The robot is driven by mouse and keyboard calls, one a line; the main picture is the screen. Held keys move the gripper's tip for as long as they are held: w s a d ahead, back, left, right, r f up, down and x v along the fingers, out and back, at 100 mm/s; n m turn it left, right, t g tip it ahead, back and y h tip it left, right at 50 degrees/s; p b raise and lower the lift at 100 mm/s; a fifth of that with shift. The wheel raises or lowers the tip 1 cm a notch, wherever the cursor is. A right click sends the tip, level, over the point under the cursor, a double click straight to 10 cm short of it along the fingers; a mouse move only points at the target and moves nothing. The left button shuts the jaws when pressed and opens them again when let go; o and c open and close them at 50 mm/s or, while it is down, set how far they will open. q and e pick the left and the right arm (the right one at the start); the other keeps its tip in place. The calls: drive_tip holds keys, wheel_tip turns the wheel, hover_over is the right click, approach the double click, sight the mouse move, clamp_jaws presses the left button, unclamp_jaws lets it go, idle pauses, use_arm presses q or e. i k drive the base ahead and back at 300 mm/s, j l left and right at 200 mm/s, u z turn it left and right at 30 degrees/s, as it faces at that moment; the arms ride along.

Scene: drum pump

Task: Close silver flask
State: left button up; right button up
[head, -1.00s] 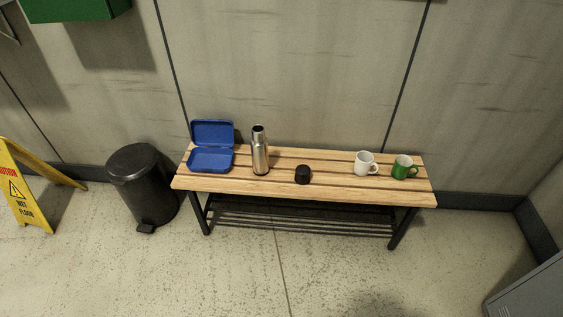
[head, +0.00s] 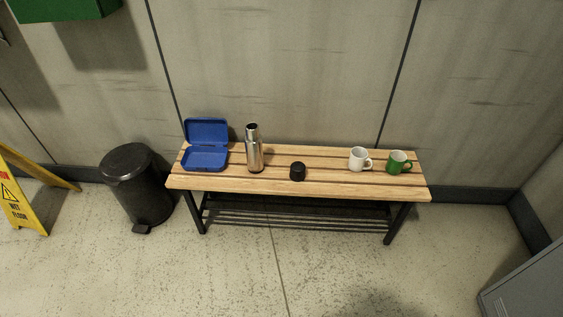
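The silver flask (head: 254,151) stands upright on the wooden bench, left of the middle. Its top is open and shows a dark mouth. A black cap (head: 297,171) sits on the bench to the right of the flask, apart from it and nearer the front edge. Neither of my grippers is in the head view.
On the bench (head: 330,187) stand an open blue lunch box (head: 206,158) at the left, a white mug (head: 358,158) and a green mug (head: 398,162) at the right. A black bin (head: 136,187) and a yellow wet-floor sign (head: 18,200) stand left. Floor in front is clear.

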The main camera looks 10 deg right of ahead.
sight(252, 140)
drive_tip(key=i+l, duration=0.2)
drive_tip(key=i, duration=0.35)
drive_tip(key=i+l+u, duration=0.1)
drive_tip(key=i, duration=0.4)
drive_tip(key=i+l, duration=0.25)
drive_tip(key=i, duration=0.3)
drive_tip(key=u, duration=0.05)
